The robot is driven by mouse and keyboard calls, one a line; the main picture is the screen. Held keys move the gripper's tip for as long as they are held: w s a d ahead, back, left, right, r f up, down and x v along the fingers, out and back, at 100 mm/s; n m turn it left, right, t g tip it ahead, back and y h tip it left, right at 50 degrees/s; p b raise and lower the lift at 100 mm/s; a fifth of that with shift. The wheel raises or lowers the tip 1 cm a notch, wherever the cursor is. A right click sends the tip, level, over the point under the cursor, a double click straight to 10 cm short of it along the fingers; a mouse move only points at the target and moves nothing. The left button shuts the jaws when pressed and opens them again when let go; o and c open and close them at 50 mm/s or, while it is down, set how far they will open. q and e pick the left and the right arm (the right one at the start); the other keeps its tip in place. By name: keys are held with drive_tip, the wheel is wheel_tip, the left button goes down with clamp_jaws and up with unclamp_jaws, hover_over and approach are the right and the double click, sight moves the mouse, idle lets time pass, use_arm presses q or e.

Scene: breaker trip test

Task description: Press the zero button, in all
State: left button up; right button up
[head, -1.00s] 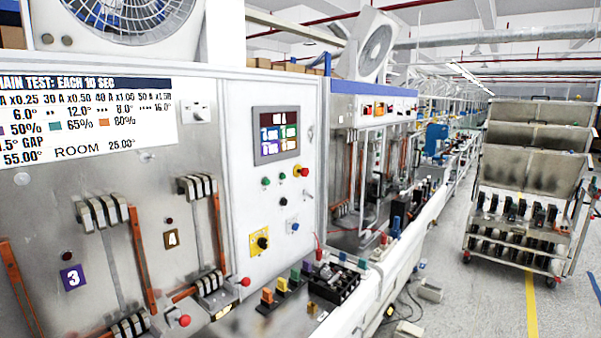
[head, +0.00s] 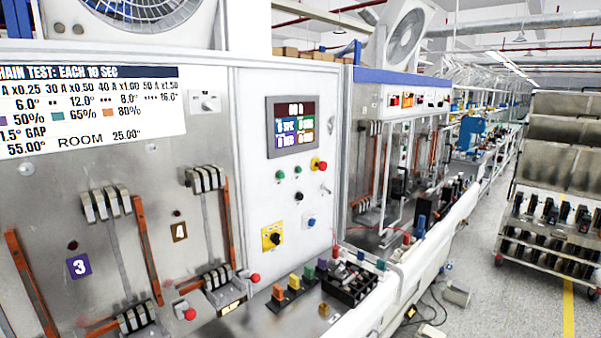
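The control panel (head: 255,180) is white and stands right of the steel test board. No label is readable on the buttons, so I cannot tell from the picture which is the zero button. A small dark display (head: 292,127) with coloured cells sits above them. Neither of my grippers is in view.
A bench ledge with coloured breakers (head: 293,282) and a black block (head: 350,287) projects below the panel. A cart (head: 555,190) stands at right, with open floor before it.

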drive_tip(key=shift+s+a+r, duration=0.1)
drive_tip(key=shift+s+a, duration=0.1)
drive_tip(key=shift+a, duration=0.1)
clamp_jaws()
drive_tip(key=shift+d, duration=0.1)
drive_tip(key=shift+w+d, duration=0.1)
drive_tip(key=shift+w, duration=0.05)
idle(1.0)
